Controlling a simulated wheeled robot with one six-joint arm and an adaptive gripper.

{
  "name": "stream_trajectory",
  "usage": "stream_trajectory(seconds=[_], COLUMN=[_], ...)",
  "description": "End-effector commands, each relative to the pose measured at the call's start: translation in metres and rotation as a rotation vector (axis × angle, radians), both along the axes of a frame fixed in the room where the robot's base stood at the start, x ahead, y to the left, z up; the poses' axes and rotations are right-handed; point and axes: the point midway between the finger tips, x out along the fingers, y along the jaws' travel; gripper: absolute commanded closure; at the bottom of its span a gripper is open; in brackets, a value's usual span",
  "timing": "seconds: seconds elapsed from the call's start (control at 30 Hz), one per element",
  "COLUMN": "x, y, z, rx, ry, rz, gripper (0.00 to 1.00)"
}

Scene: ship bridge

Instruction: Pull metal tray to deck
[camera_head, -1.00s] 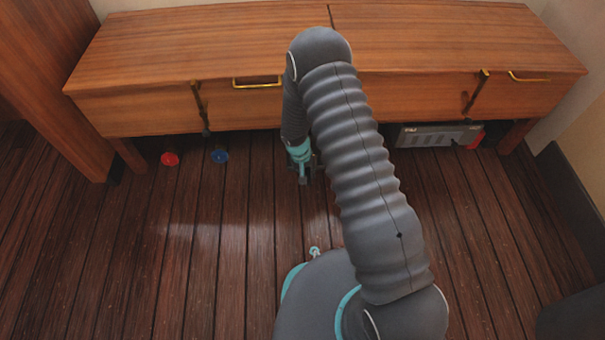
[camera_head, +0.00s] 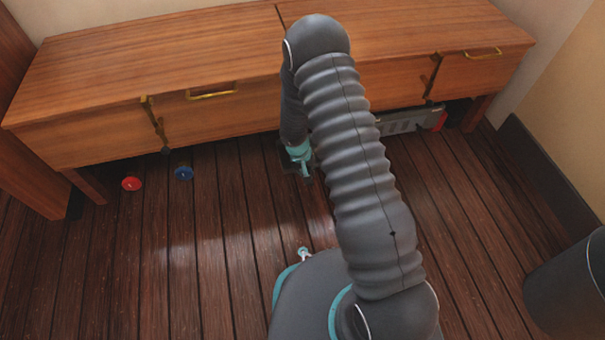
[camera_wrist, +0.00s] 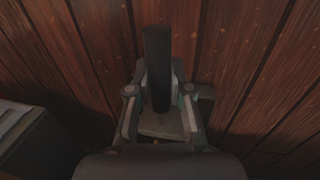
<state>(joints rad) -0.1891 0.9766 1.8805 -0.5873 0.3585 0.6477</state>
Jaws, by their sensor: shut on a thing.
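A grey metal tray (camera_head: 398,126) with slots in its face lies on the deck under the right part of the wooden cabinet, partly hidden by my arm. A red piece (camera_head: 439,120) is at its right end. My gripper (camera_head: 304,170) is low over the deck in front of the cabinet, left of the tray and apart from it. In the wrist view, my gripper (camera_wrist: 160,115) is shut on a dark upright bar (camera_wrist: 158,65); I cannot tell what it belongs to.
The wooden cabinet (camera_head: 150,75) runs along the wall, with brass handles. A red disc (camera_head: 131,184) and a blue disc (camera_head: 184,173) lie on the deck at left. A dark bin (camera_head: 565,290) stands at lower right. A grey block (camera_wrist: 35,140) shows in the wrist view. Open deck lies in front.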

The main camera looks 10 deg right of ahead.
Motion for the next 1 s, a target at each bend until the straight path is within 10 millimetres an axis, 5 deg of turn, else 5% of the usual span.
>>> stream_trajectory(seconds=[0.6, 0.63, 0.73, 1.0], x=[-0.0007, -0.0007, -0.0007, -0.0006], y=[-0.0090, -0.0091, -0.0089, -0.0083], z=[-0.0002, -0.0001, -0.0002, 0.0002], rx=[0.000, 0.000, 0.000, 0.000], ry=[0.000, 0.000, 0.000, 0.000], rz=[0.010, 0.010, 0.010, 0.011], gripper=[1.00, 0.73, 0.51, 0.51])
